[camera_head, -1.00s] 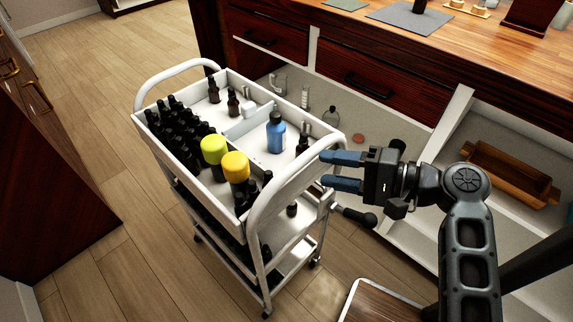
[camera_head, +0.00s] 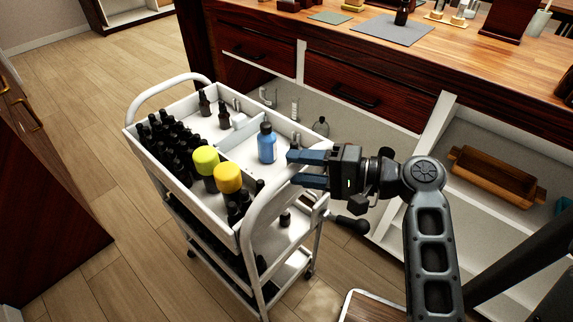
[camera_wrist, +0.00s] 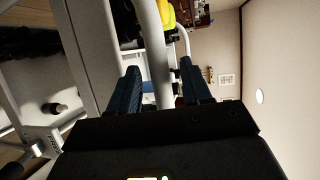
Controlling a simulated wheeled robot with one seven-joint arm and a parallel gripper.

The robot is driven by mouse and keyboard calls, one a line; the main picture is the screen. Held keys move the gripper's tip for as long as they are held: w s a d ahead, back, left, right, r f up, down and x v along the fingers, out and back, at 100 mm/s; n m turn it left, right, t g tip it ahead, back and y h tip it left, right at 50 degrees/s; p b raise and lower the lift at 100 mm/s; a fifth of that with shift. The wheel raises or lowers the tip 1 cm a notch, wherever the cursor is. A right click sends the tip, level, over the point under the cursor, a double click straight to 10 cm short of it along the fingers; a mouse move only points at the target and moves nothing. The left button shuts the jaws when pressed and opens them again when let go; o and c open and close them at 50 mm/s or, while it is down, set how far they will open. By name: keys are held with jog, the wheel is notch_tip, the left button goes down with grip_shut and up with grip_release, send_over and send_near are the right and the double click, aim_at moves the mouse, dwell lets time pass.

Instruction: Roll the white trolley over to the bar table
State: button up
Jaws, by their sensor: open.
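The white trolley (camera_head: 222,232) stands on the floor at centre left in the head view, with a top tray and lower shelves. My gripper (camera_head: 290,169) is at the trolley's near-right end, its blue fingers reaching across the curved near handle (camera_head: 258,218). In the wrist view the white handle bar (camera_wrist: 152,45) runs between the two parted fingers (camera_wrist: 160,68), without being clamped. A wooden-topped counter (camera_head: 330,38) with dark drawers runs behind the trolley; I cannot tell whether it is the bar table.
The trolley's tray holds a blue bottle (camera_head: 267,145), a green-capped bottle (camera_head: 205,160), a yellow-capped bottle (camera_head: 228,178) and several dark dropper bottles (camera_head: 172,150). A dark cabinet (camera_head: 45,215) stands at the left. Wooden floor (camera_head: 85,110) is clear between it and the trolley.

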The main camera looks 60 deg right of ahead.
jog(key=shift+x, duration=1.65)
jog(key=shift+c, duration=0.2)
grip_shut()
